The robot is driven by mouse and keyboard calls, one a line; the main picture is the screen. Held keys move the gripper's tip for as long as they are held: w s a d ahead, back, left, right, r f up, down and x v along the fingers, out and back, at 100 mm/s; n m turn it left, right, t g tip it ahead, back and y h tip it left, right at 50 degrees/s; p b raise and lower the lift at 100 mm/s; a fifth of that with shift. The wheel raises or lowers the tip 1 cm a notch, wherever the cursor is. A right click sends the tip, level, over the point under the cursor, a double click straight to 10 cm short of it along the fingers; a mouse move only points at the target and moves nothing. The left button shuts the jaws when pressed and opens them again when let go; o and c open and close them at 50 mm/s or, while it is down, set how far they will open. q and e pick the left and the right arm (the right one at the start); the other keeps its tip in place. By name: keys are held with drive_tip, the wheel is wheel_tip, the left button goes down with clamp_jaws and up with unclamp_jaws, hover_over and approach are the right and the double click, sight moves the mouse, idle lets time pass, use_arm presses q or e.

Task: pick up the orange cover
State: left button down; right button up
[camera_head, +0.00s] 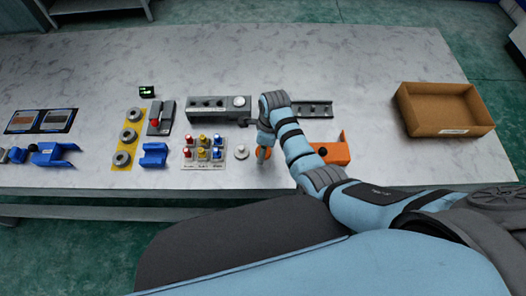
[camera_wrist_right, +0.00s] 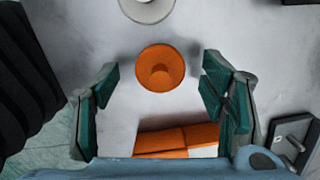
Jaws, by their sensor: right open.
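A round orange cover (camera_wrist_right: 160,68) with a small raised knob in its middle lies on the table. In the head view the orange cover (camera_head: 264,153) is partly hidden by my right wrist and gripper. My right gripper (camera_wrist_right: 158,84) is open, with its two teal-padded fingers on either side of the cover and clear gaps on both sides. It is empty. In the head view my right gripper (camera_head: 262,150) points down above the cover. How high it is above the table I cannot tell. My left gripper is not in view.
A pale round piece (camera_head: 241,152) sits close left of the cover. An orange bracket (camera_head: 335,152) stands to its right, partly behind my arm. Several coloured pegs (camera_head: 204,148) and a grey rail block (camera_head: 218,108) are nearby. A brown tray (camera_head: 445,105) is at the right.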

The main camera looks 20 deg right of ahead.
drive_tip(key=shift+f, duration=0.45)
drive_tip(key=shift+r, duration=0.1)
drive_tip(key=c, duration=1.1)
